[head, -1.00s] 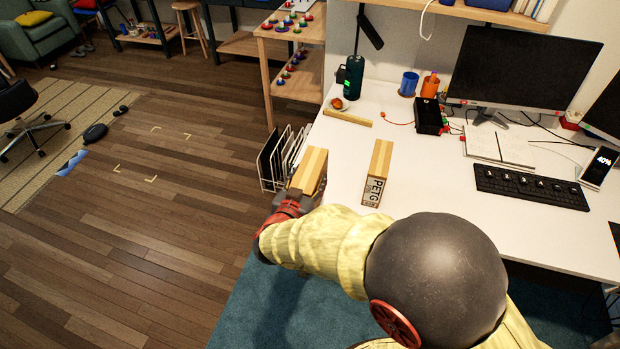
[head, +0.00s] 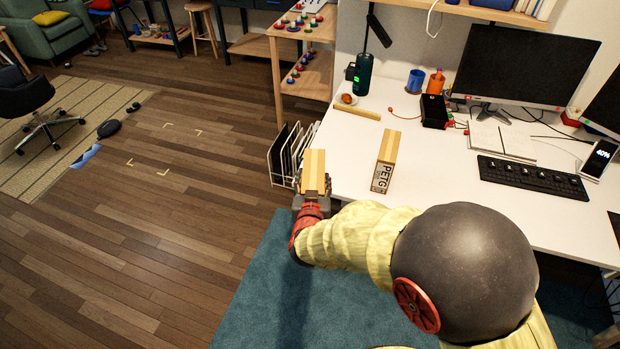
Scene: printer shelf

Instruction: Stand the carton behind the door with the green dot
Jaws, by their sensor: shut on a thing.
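My gripper (head: 312,192) is shut on a tan carton (head: 314,164) with a paler stripe along its top. It holds the carton at the left edge of the white desk, in front of a wire rack. Only the carton's top and near end show, and the fingers partly cover its lower part. A second, similar carton (head: 386,160), with a label reading PETG on its near face, stands on the desk to the right, apart from my gripper. No door with a green dot can be made out in this view.
The white desk (head: 440,190) carries a keyboard (head: 532,178), a monitor, a black box (head: 433,111) and a dark bottle (head: 362,75). The wire rack (head: 290,152) stands against the desk's left side. Open wooden floor (head: 150,220) lies to the left.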

